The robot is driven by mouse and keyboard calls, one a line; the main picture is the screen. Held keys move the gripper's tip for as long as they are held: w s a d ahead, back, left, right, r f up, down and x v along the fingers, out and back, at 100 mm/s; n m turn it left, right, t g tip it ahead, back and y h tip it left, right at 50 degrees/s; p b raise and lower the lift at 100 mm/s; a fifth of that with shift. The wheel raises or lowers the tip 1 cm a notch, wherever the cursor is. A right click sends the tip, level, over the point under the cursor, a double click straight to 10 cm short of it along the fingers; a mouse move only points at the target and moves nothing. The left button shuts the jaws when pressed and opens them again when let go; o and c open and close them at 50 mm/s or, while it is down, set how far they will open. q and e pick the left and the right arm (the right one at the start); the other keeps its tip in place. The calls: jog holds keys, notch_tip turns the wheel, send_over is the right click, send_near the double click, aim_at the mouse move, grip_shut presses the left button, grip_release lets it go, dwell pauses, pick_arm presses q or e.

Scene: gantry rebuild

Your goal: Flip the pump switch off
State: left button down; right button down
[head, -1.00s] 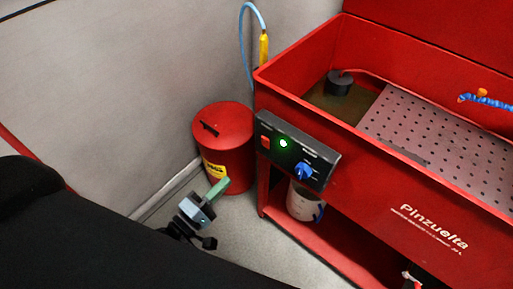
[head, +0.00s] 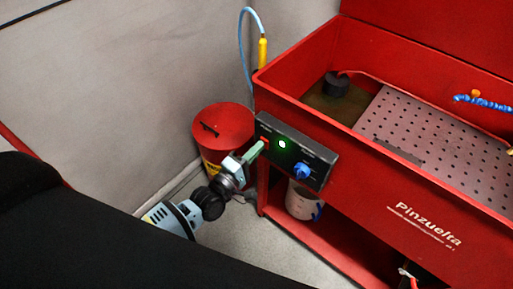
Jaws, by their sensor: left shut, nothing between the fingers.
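The black control panel (head: 318,158) is on the front left of the red parts washer. Its green light (head: 282,144) is lit, and a blue knob (head: 302,171) sits to the right of it. The red pump switch (head: 265,140) is at the panel's left end, mostly hidden behind my fingertips. My left gripper (head: 256,151) is shut and empty, its green fingers pointing at the switch. I cannot tell whether they touch it. The switch's position cannot be made out. My right gripper is not in view.
The red washer basin (head: 440,187) fills the right side. A red waste can (head: 222,121) stands behind my left gripper against the wall. A white bucket (head: 299,203) sits on the lower shelf. The floor (head: 255,240) in front is clear.

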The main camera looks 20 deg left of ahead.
pick_arm(q)
jog(key=shift+w, duration=0.2)
jog(key=shift+w+d+r, duration=0.1)
jog(key=shift+w+r, duration=0.05)
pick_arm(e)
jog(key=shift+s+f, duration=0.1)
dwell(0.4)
